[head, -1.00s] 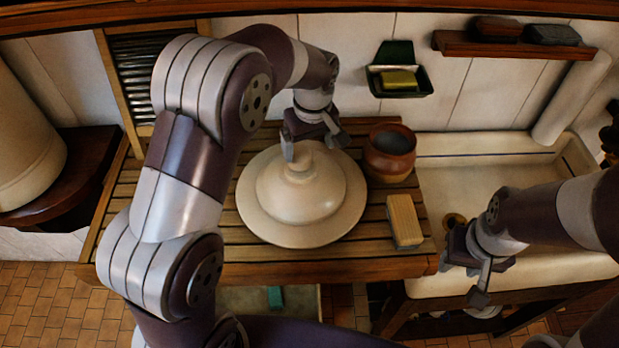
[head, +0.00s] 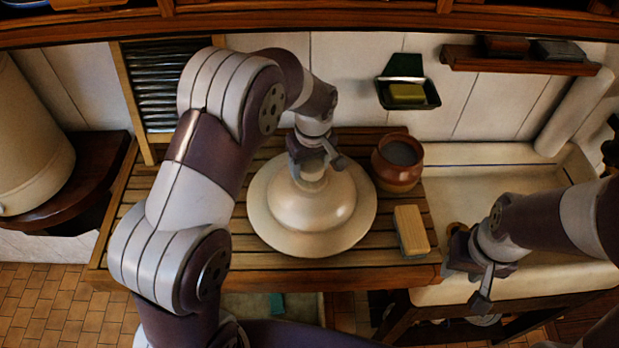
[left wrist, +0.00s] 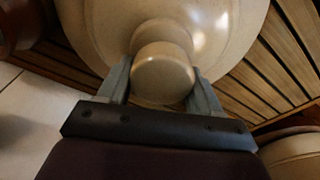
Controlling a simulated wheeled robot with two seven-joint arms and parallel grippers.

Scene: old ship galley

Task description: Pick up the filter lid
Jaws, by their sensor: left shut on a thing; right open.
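The filter lid (head: 309,208) is a cream, domed disc with a wide rim and a round knob on top. It lies on the slatted wooden counter in the head view. My left gripper (head: 312,172) is over the lid's knob and shut on it. In the left wrist view the knob (left wrist: 163,72) sits between the two fingers of my left gripper (left wrist: 163,85), with the dome (left wrist: 205,25) beyond. My right gripper (head: 484,281) is open and empty at the front edge of the sink. The lid's underside is hidden.
A brown pot (head: 397,162) stands close to the lid's right side. A wooden brush or block (head: 411,231) lies on the counter (head: 385,262) at the right. A soap holder (head: 407,93) is on the wall behind. A large cream cylinder (head: 28,145) stands at left; the sink (head: 455,175) is right.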

